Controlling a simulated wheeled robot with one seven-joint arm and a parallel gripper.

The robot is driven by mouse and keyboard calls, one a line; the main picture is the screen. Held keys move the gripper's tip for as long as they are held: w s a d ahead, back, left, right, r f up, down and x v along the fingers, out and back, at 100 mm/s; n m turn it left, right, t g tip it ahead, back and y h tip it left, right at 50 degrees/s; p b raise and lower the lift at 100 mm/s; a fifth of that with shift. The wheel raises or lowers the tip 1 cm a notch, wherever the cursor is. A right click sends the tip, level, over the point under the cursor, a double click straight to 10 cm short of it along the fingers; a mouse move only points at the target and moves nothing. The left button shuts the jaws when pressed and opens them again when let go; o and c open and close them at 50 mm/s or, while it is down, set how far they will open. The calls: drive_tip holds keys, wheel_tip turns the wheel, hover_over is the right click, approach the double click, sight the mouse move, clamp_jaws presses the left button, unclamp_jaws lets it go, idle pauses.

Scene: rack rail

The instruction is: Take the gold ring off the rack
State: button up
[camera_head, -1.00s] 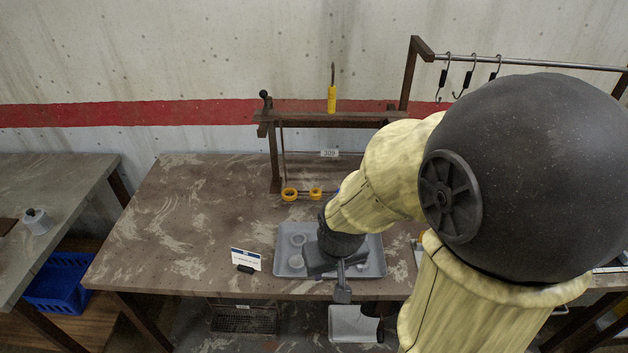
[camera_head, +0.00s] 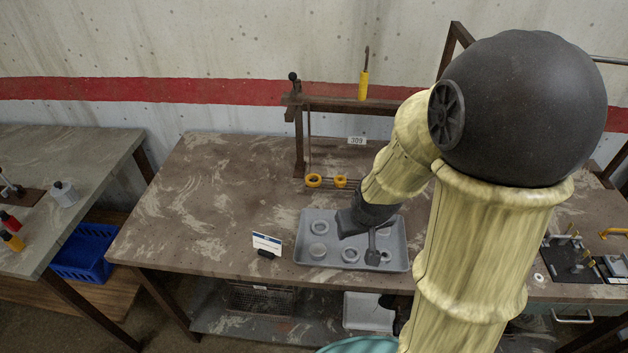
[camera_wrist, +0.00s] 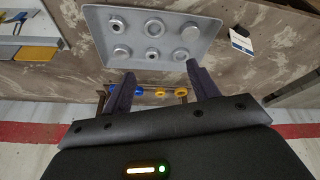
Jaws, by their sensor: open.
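Two gold-yellow rings, a left one (camera_head: 314,181) and a right one (camera_head: 341,182), hang on the low rail of the dark wooden rack (camera_head: 299,145). The wrist view, which looks from the opposite way up, shows two yellow rings (camera_wrist: 160,93) and a blue ring (camera_wrist: 139,90) on the rail; in the head view my arm hides the blue one. My gripper (camera_head: 372,256) is over the grey tray (camera_head: 306,250), in front of the rack and apart from the rings. Its fingers (camera_wrist: 160,72) are open and empty, with the rail seen beyond the gap between them.
The tray holds several round grey pieces (camera_wrist: 154,27). A small sign (camera_head: 267,244) stands left of the tray. A yellow-handled tool (camera_head: 363,85) stands upright at the rack's top beam. A label reading 309 (camera_head: 357,140) is behind the rail. The table's left part is clear.

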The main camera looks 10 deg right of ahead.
drive_tip(key=w+d+f+n+t+y+p, duration=0.1)
drive_tip(key=w+f+t+y, duration=0.2)
drive_tip(key=w, duration=0.5)
drive_tip(key=w+d+f+n+t+y+p, duration=0.1)
drive_tip(key=w+f+n+t+y, duration=0.1)
drive_tip(key=w+f+t, duration=0.3)
drive_tip(key=w+f, duration=0.1)
drive_tip(key=w, duration=0.2)
drive_tip(key=shift+w+n+y, duration=0.25)
drive_tip(key=shift+n+y, duration=0.05)
drive_tip(key=shift+y, duration=0.1)
drive_tip(key=shift+w+f, duration=0.1)
drive_tip(key=shift+f, duration=0.05)
